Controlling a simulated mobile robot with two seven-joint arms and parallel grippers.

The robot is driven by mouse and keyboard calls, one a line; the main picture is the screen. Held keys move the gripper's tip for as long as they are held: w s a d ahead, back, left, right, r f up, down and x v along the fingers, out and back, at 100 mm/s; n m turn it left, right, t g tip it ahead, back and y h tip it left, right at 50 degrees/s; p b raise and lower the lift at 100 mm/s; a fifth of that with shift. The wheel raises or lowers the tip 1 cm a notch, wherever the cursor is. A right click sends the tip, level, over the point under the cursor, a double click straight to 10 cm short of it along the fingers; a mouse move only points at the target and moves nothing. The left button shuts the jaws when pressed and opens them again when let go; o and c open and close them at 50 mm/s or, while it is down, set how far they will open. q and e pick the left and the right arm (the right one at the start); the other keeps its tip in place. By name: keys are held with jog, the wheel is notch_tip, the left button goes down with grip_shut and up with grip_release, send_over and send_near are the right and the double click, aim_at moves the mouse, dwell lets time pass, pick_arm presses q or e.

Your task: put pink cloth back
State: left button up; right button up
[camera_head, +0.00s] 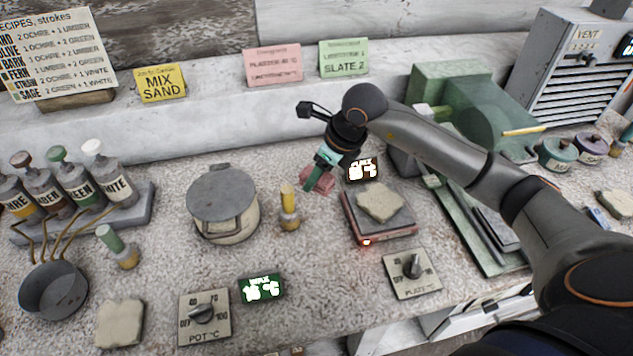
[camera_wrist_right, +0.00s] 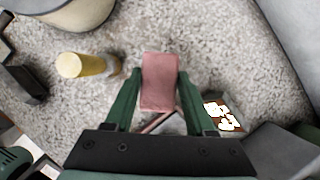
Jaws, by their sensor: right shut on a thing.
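The pink cloth (camera_wrist_right: 159,82) is between the green fingers of my right gripper (camera_wrist_right: 158,100) in the right wrist view. In the head view the cloth (camera_head: 318,180) shows at the tips of my right gripper (camera_head: 324,168), just behind and left of the hot plate. My right gripper is shut on the cloth. The cloth is close to the speckled counter; I cannot tell whether it touches. My left gripper is not in view.
A yellow-topped bottle (camera_head: 289,208) and a lidded pot (camera_head: 223,205) stand left of the cloth. The plate (camera_head: 381,227) holds a pale slab (camera_head: 381,202), with a red light on its front. A dark display (camera_head: 363,169) stands behind it. Bare counter lies behind the bottle.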

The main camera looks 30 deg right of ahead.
aim_at(317, 185)
jog(key=shift+w+d+f, duration=0.15)
jog(key=shift+w+f, duration=0.5)
jog(key=shift+f, duration=0.1)
jog(key=shift+w+f, duration=0.1)
jog(key=shift+f, duration=1.55)
jog(key=shift+f, duration=0.15)
jog(key=o, duration=1.2)
jog(key=shift+d, duration=0.1)
jog(key=shift+r, duration=0.3)
jog(key=v, duration=1.1)
jog(key=shift+s+r, duration=0.2)
jog(key=shift+r, duration=0.15)
